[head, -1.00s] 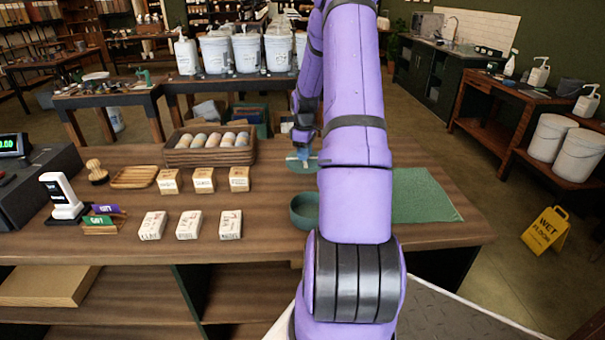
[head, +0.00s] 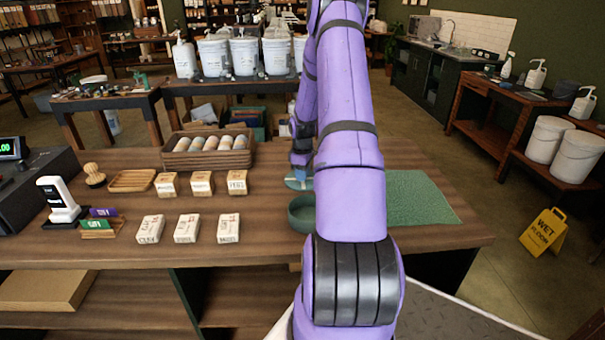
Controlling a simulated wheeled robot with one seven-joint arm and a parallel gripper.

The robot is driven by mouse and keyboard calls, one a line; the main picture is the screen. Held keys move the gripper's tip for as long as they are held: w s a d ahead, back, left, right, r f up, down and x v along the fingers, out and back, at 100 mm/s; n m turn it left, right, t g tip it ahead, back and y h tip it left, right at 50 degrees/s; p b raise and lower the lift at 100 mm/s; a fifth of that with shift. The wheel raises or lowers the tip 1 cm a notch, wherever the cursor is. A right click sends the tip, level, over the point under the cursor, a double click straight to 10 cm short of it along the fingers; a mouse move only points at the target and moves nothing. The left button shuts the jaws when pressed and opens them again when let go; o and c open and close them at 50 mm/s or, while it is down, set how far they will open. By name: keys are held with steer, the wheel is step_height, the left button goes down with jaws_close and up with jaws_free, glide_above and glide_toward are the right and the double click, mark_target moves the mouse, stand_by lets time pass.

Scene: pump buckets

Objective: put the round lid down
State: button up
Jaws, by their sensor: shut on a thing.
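The round lid (head: 295,184) is flat and blue-green, and shows just left of my purple arm over the wooden counter. My gripper (head: 301,174) is above it with its blue fingertips down at the lid's middle, shut on it. My arm hides the lid's right part. I cannot tell whether the lid touches the counter or hangs just above it. A round green bowl (head: 300,216) stands nearer the counter's front edge, partly hidden behind my arm.
A green mat (head: 420,198) lies on the counter (head: 270,245) right of my arm. Small boxes (head: 187,228) stand in two rows to the left. A brown basket (head: 208,158) of wrapped rolls stands behind them. Bare wood lies between the boxes and the lid.

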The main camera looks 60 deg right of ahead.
steer(key=o, duration=0.9)
step_height(320, 180, up, 11)
steer(key=a+r+m+t+h, duration=0.1)
steer(key=a+r+t+h, duration=0.1)
steer(key=a+r, duration=2.15)
steer(key=s+a+r+m+t+y, duration=0.2)
steer(key=s+a+r+t, duration=0.1)
steer(key=s+a, duration=1.5)
steer(key=a, duration=0.3)
steer(key=shift+r, duration=0.35)
